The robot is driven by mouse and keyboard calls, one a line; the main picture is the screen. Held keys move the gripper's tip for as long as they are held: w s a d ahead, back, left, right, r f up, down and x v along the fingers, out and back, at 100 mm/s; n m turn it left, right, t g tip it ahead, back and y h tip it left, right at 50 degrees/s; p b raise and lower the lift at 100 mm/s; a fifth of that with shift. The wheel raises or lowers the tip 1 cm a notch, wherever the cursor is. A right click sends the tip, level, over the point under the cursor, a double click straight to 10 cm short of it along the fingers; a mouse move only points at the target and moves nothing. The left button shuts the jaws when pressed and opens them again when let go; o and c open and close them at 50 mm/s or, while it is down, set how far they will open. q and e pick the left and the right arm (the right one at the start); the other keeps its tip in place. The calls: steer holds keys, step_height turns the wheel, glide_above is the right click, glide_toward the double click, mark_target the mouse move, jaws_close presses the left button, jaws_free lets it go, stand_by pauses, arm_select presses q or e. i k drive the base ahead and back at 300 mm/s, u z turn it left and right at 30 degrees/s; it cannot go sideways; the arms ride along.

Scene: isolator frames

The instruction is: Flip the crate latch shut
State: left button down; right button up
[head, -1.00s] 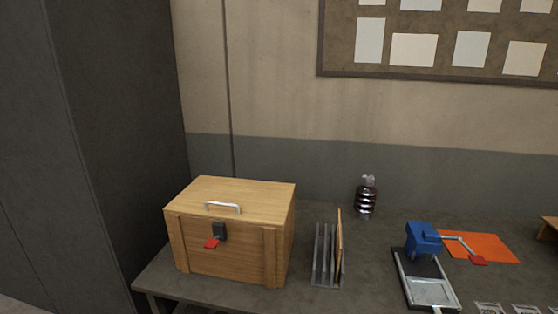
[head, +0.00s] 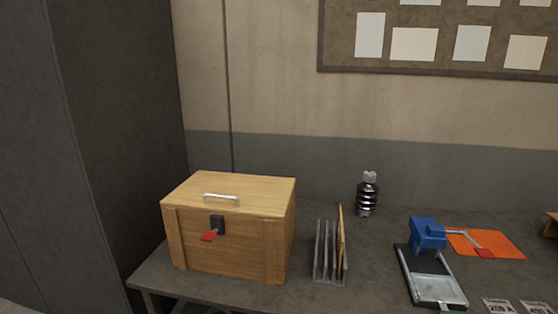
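The wooden crate (head: 228,228) stands at the left end of the grey table, its lid (head: 255,189) down and a metal handle (head: 221,197) on top. The latch (head: 217,225) is a dark block on the upper front face. Its red lever tab (head: 209,236) sticks out from the block toward the lower left, away from the crate's face. Neither of my grippers is in view, and nothing touches the crate or the latch.
A metal rack (head: 328,262) with an upright board stands right of the crate. A dark ribbed insulator (head: 367,194) stands behind it. A blue clamp device (head: 428,234) and an orange sheet (head: 487,245) are at right. A dark cabinet (head: 110,110) rises at left.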

mark_target(208, 236)
steer(key=z, duration=1.85)
steer(key=k, duration=0.5)
steer(key=u, duration=0.85)
